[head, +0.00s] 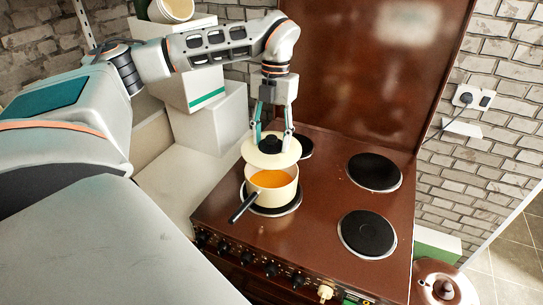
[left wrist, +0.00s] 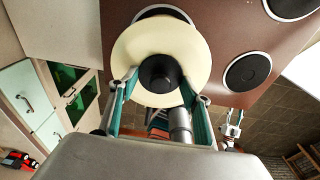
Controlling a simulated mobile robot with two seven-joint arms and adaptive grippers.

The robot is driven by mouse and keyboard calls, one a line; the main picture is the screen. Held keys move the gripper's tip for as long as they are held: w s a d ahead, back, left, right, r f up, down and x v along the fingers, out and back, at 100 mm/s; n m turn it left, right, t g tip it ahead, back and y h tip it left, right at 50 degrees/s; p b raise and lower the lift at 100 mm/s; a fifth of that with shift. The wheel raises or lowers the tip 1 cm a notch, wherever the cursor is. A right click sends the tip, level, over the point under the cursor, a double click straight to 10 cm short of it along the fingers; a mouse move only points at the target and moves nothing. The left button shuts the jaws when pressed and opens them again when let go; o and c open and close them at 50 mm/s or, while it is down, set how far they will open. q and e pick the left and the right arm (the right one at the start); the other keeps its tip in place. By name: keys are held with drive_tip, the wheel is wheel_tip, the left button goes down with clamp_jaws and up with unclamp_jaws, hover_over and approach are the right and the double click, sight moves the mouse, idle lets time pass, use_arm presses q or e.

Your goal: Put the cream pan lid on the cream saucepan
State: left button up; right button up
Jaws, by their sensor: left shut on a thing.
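The cream pan lid (head: 259,158) is a round disc with a black knob. It hangs over the back part of the cream saucepan (head: 270,197), with the pan's front opening and orange contents showing. My left gripper (head: 271,138) points down and is shut on the lid's knob. The left wrist view shows the left gripper's fingers (left wrist: 160,82) on both sides of the knob, and the lid (left wrist: 160,30) hides the pan there. The saucepan stands on the front left burner, its black handle pointing to the front left. My right gripper (left wrist: 232,122) shows small in the left wrist view, its jaws unclear.
The brown stove (head: 325,190) has bare burners at the back right (head: 374,172) and front right (head: 367,234). White boxes (head: 211,120) stand left of the stove. A brown teapot (head: 440,285) is at the lower right. A tall brown panel (head: 365,70) rises behind the burners.

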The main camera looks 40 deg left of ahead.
sight(272, 156)
use_arm(q)
drive_tip(key=shift+f, duration=3.1)
drive_tip(key=shift+f, duration=0.1)
drive_tip(key=shift+f, duration=0.35)
drive_tip(key=shift+f, duration=0.1)
drive_tip(key=o, duration=1.2)
drive_tip(key=r, duration=0.4)
drive_tip(key=w+r, duration=0.1)
drive_tip(key=r, duration=0.8)
drive_tip(key=shift+w+a, duration=0.2)
drive_tip(key=shift+s, duration=0.1)
